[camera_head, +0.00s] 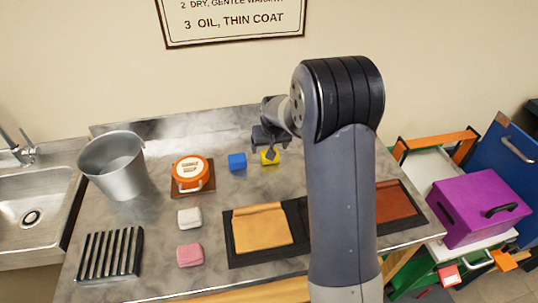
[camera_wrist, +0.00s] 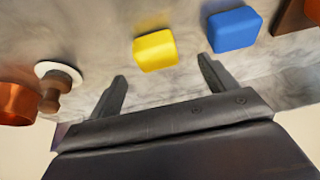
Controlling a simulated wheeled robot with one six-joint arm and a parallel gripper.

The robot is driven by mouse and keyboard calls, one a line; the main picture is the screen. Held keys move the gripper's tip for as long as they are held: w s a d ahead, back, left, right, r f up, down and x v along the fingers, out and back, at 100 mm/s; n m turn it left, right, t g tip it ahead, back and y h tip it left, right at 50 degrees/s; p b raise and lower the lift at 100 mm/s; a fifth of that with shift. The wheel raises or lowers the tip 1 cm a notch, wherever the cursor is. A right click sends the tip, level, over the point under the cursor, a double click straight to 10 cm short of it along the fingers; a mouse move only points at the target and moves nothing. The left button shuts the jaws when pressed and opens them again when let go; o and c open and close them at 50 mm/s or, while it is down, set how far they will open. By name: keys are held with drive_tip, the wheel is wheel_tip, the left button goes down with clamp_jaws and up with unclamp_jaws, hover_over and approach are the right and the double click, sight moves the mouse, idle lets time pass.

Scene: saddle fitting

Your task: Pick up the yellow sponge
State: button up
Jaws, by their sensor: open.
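The yellow sponge (camera_head: 269,157) lies on the grey metal worktop, partly hidden behind my gripper in the head view. In the wrist view the yellow sponge (camera_wrist: 156,50) lies beyond my fingertips, roughly in line with the gap between them. My gripper (camera_wrist: 163,78) is open and empty, its two dark fingers spread apart. In the head view my gripper (camera_head: 274,153) hangs close to the sponge. No contact with the sponge shows.
A blue sponge (camera_wrist: 235,28) lies just right of the yellow one in the wrist view. An orange round tin (camera_head: 191,172), a bucket (camera_head: 113,166), white (camera_head: 189,218) and pink (camera_head: 190,255) blocks and a slatted rack (camera_head: 108,254) stand on the worktop (camera_head: 157,216). A wooden-handled tool (camera_wrist: 56,83) stands left in the wrist view.

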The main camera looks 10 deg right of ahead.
drive_tip(key=shift+d+p+x, duration=0.15)
drive_tip(key=shift+p+x, duration=0.3)
drive_tip(key=shift+x, duration=1.15)
drive_tip(key=shift+d+p+x, duration=0.1)
drive_tip(key=shift+p+x, duration=0.3)
drive_tip(key=shift+x, duration=1.2)
drive_tip(key=shift+s, duration=0.1)
drive_tip(key=shift+c, duration=0.4)
drive_tip(key=c, duration=1)
wheel_tip(320, 180, up, 10)
drive_tip(key=shift+b, duration=0.9)
drive_tip(key=o, duration=0.5)
drive_tip(key=shift+c, duration=0.2)
drive_tip(key=c, duration=0.3)
drive_tip(key=shift+c, duration=0.2)
